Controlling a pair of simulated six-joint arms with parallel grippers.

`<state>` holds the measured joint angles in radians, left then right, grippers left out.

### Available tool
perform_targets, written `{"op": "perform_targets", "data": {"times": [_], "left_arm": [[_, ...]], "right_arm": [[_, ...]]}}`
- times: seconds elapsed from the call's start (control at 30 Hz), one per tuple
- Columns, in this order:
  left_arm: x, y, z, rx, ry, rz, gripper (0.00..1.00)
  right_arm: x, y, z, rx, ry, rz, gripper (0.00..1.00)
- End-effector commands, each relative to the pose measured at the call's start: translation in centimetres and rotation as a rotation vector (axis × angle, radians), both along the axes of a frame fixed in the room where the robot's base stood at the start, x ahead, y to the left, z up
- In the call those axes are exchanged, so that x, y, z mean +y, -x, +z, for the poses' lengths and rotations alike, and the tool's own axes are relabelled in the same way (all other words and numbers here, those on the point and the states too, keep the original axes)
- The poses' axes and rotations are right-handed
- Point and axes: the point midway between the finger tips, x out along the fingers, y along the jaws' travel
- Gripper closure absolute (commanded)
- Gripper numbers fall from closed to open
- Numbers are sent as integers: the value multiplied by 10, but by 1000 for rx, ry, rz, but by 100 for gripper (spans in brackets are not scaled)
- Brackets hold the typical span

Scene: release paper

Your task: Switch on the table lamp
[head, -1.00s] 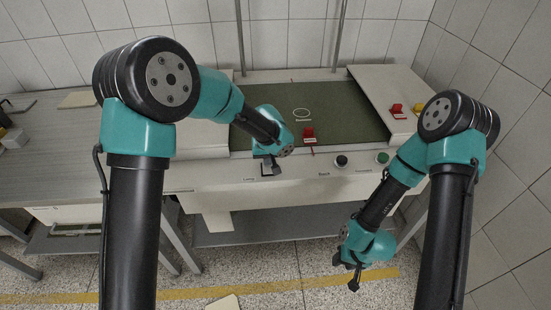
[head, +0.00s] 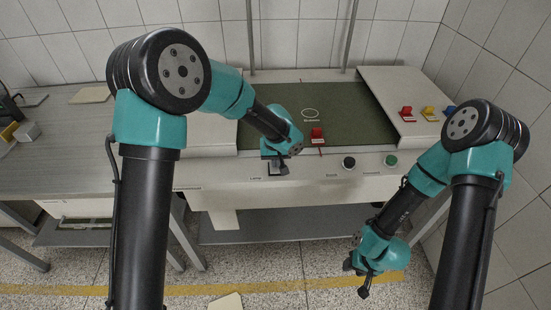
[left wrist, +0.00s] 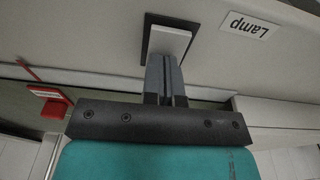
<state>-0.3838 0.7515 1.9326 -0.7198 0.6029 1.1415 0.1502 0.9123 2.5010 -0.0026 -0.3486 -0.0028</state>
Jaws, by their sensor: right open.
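The lamp switch is a white rocker in a dark square frame (left wrist: 168,42); it also shows on the front panel in the head view (head: 273,168). The "Lamp" label (left wrist: 248,27) is beside it. My left gripper (head: 281,170) is right at the switch. In the left wrist view its fingers (left wrist: 165,62) are together, with tips at the rocker's lower edge; I cannot tell whether they touch it. My right gripper (head: 357,278) hangs open and empty low at the right, in front of the bench. No lamp is recognisable.
A black knob (head: 349,163) and a green button (head: 391,160) are further right on the panel. Red (head: 407,113), yellow (head: 428,112) and blue (head: 449,111) pieces are at the back right.

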Motion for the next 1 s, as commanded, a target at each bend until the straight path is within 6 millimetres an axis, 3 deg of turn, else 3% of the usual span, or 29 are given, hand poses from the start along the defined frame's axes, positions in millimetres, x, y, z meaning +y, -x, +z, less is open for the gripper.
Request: {"op": "perform_targets", "data": {"times": [0.03, 0.27, 0.47, 1.0], "left_arm": [[0, 6, -8, 20, -6, 0, 100], [0, 7, -8, 20, -7, -1, 100], [0, 7, 2, 17, -6, 0, 100], [-2, 16, 99, -1, 0, 2, 100]], "right_arm": [[0, 0, 0, 0, 0, 0, 57], [0, 0, 0, 0, 0, 0, 57], [0, 0, 0, 0, 0, 0, 57], [0, 0, 0, 0, 0, 0, 57]]}}
